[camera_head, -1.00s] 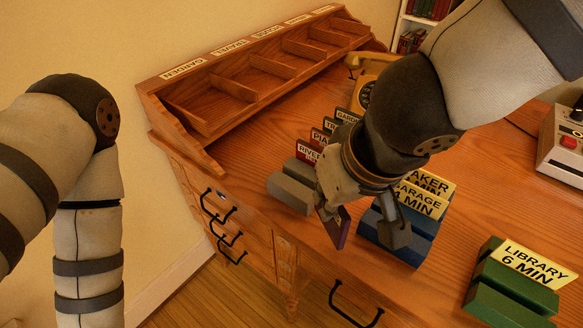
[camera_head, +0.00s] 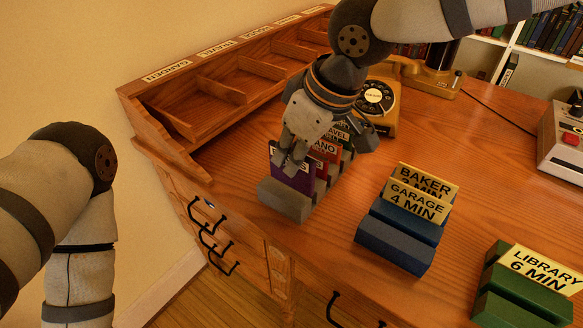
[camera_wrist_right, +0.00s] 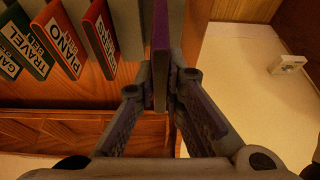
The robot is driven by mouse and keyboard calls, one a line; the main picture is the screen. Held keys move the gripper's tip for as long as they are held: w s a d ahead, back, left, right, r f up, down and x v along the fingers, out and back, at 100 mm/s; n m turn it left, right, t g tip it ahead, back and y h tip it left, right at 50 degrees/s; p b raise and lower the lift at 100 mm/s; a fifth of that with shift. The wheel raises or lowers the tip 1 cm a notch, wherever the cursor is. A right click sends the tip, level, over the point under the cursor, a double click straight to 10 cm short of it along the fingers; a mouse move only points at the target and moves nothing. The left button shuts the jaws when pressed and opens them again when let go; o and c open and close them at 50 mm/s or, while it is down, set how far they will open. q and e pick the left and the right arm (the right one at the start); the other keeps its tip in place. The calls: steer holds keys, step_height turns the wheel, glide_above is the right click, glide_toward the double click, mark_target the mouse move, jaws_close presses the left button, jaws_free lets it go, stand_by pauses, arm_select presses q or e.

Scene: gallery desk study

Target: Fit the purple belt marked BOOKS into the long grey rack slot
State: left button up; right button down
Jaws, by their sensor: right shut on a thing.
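My right gripper (camera_head: 291,156) is shut on the purple belt (camera_head: 290,184), which it holds upright at the front end of the long grey rack (camera_head: 284,203). The fingers partly cover its label. In the right wrist view the purple belt (camera_wrist_right: 160,50) stands edge-on between the fingertips, with grey rack parts (camera_wrist_right: 130,30) on either side of it. I cannot tell whether its lower edge is in the slot. Red and green belts, including PIANO (camera_head: 325,149), stand in the rack behind it. My left arm is at the left; its gripper is out of view.
A blue rack (camera_head: 395,245) with the yellow BAKER and GARAGE cards stands to the right. A green rack (camera_head: 520,300) with the LIBRARY card is at the lower right. A wooden pigeonhole shelf (camera_head: 200,140) and a yellow telephone (camera_head: 380,112) are behind. Desk between racks is clear.

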steer(key=f, duration=0.1)
steer(key=w+f, duration=0.1)
steer(key=f, duration=0.1)
steer(key=w+f, duration=0.1)
steer(key=f, duration=0.1)
arm_select(q)
steer(key=shift+s+f, duration=0.4)
arm_select(e)
steer(key=shift+s, duration=0.1)
steer(key=c, duration=1.7)
jaws_free()
steer(key=shift+f, duration=0.1)
steer(key=shift+r, duration=0.3)
arm_select(q)
steer(key=shift+w+r+t+p, duration=0.3)
steer(key=shift+w+r+p, duration=0.3)
steer(key=shift+w+r, duration=0.45)
arm_select(e)
steer(key=v, duration=1.1)
steer(key=shift+r, duration=0.3)
